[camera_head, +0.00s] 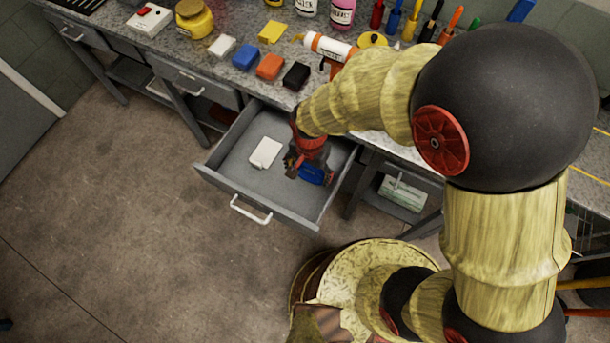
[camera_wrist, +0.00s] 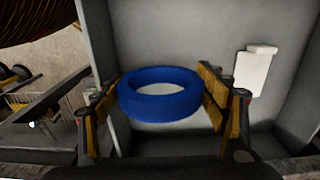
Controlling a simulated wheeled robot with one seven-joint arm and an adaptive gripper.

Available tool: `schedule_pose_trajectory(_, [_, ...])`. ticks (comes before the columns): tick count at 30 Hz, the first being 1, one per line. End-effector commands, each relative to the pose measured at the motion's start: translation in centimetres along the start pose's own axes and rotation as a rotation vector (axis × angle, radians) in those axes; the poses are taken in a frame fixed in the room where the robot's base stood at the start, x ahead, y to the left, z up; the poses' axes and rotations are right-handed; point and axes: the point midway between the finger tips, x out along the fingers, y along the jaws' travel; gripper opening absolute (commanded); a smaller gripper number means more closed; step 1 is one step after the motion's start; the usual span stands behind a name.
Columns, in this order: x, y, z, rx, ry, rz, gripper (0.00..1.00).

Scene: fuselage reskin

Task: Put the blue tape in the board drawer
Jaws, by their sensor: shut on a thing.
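The blue tape (camera_wrist: 160,108) is a thick blue ring, held between the two fingers of my gripper (camera_wrist: 162,98) in the wrist view. In the head view the tape (camera_head: 311,174) shows as a blue patch below my gripper (camera_head: 303,167). The board drawer (camera_head: 230,184) is the grey drawer pulled open under the bench. My gripper and the tape are over the right part of its inside. I cannot tell whether the tape touches the drawer floor.
A white item (camera_head: 266,152) lies in the drawer to the left of my gripper; it also shows in the wrist view (camera_wrist: 254,72). The workbench (camera_head: 215,75) above holds colored blocks, bottles and tools. The floor (camera_head: 130,200) in front of the drawer is clear on the left.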

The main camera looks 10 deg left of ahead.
Motion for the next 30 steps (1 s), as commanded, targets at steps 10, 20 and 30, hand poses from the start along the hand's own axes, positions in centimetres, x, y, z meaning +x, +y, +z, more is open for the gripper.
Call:
schedule_pose_trajectory(10, [2.4, -1.7, -0.7, -0.002, 0.000, 0.001, 0.41])
schedule_pose_trajectory(20, [5.0, -1.6, -0.7, -0.001, 0.001, -0.001, 0.41])
schedule_pose_trajectory(30, [5.3, -1.6, -0.7, -0.001, 0.000, 0.000, 0.76])
